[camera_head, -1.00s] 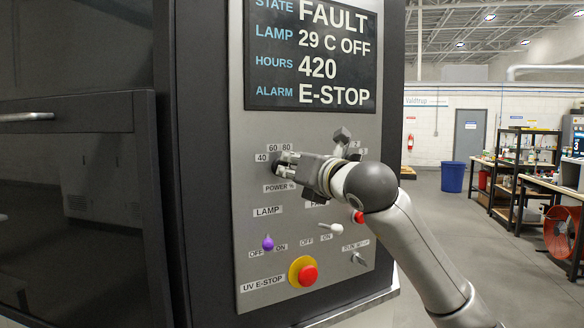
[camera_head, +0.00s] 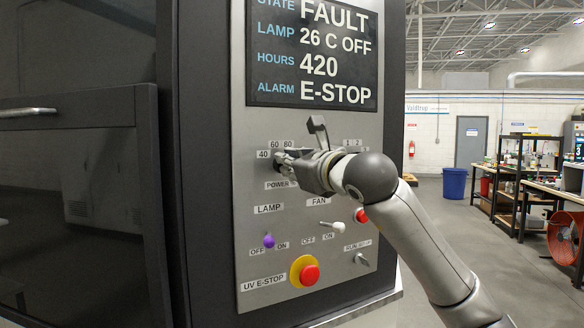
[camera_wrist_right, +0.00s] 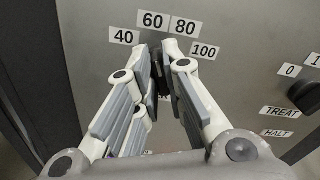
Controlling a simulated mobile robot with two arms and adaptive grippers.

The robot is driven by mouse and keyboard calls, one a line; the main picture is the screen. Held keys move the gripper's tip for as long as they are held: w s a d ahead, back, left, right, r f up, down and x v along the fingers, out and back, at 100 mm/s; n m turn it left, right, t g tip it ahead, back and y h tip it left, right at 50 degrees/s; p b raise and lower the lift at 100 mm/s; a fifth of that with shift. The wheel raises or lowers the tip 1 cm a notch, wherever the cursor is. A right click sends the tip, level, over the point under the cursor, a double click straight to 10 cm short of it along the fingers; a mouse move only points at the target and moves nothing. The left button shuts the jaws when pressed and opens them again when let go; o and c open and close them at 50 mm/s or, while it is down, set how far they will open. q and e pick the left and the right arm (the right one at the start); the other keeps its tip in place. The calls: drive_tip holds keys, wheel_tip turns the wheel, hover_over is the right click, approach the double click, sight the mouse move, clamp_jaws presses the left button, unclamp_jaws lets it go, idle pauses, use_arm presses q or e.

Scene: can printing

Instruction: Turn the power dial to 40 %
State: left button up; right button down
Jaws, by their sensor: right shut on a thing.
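The power dial (camera_wrist_right: 159,78) is a small dark knob on the grey control panel (camera_head: 242,215). In the right wrist view, the labels 40, 60, 80 and 100 arc around its top. My right gripper (camera_head: 283,159) is shut on the dial; in the wrist view its fingertips (camera_wrist_right: 160,68) pinch it from both sides, just below the 60 and 80 labels. The fingers cover most of the dial, so I cannot tell which label it points to. In the head view the gripper hides nearly all of it. My left gripper is not in view.
The screen (camera_head: 312,52) above reads FAULT, 26 C OFF, 420 and E-STOP. Below the gripper are a purple-tipped lamp switch (camera_head: 268,241), a white-tipped fan switch (camera_head: 337,226) and a red emergency stop button (camera_head: 309,275). A numbered selector scale lies right of the gripper.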

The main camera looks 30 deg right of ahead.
drive_tip(key=shift+a+f+n+b, duration=0.1)
drive_tip(key=shift+n+b, duration=0.05)
drive_tip(key=shift+n, duration=1.7)
drive_tip(key=shift+a+f+n+b, duration=0.1)
drive_tip(key=shift+n+b, duration=0.05)
drive_tip(key=shift+n, duration=1.7)
drive_tip(key=c, duration=1.5)
unclamp_jaws()
drive_tip(key=shift+s, duration=0.1)
drive_tip(key=s, duration=0.8)
drive_tip(key=s+a, duration=0.1)
drive_tip(key=s, duration=0.2)
drive_tip(key=shift+s, duration=0.4)
